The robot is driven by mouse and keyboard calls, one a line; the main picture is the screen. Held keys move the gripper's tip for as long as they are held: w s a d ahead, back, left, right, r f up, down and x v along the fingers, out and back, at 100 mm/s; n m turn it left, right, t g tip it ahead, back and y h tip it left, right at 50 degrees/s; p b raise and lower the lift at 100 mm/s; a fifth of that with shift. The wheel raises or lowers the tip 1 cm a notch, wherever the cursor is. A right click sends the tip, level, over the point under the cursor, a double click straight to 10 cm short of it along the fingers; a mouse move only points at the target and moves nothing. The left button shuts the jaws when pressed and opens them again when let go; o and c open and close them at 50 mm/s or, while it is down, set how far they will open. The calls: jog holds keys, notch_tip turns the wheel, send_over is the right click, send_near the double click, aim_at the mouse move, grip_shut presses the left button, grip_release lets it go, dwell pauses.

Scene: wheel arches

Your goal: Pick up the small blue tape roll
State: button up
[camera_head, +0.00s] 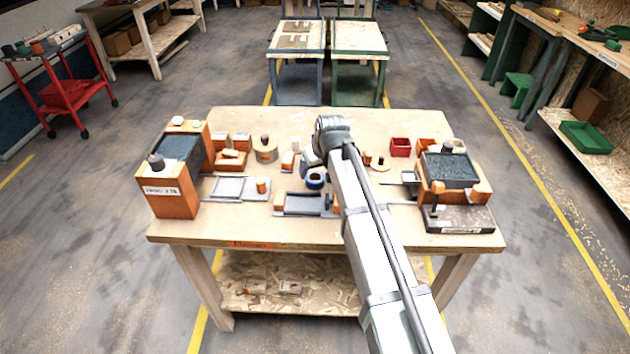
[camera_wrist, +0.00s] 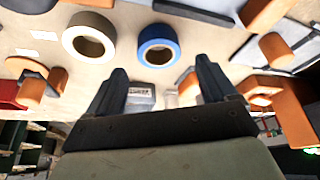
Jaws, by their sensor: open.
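The small blue tape roll (camera_wrist: 157,33) lies flat on the table in the wrist view, its hole facing up. It also shows in the head view (camera_head: 315,185), near the middle of the table and partly covered by my wrist. My gripper (camera_wrist: 160,66) is open, with its two dark fingers apart at left and right. The blue roll appears beyond the fingertips, roughly centred between them. Nothing is held between the fingers. How high the fingertips are above the table is hard to tell.
A larger tan tape roll (camera_wrist: 71,34) lies left of the blue roll in the wrist view. Orange blocks (camera_wrist: 266,14) and a small grey labelled block (camera_wrist: 140,97) are near. Large orange-and-grey fixtures (camera_head: 167,205) stand at both table ends. A red box (camera_head: 400,147) sits right of my arm.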

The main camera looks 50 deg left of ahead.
aim_at(316, 177)
jog(key=shift+x, duration=2.7)
jog(key=shift+d, duration=0.2)
jog(key=c, duration=1.1)
notch_tip(316, 177, up, 9)
jog(key=w+d, duration=0.2)
jog(key=w, duration=0.5)
jog(key=w+d+f, duration=0.1)
jog(key=w+d, duration=0.2)
jog(key=w, duration=0.4)
jog(key=w+d, duration=0.3)
jog(key=w, duration=0.5)
jog(key=shift+d+f, duration=0.15)
jog(key=shift+f, duration=0.05)
jog(key=shift+w+d+f, duration=0.15)
jog(key=shift+f, duration=0.05)
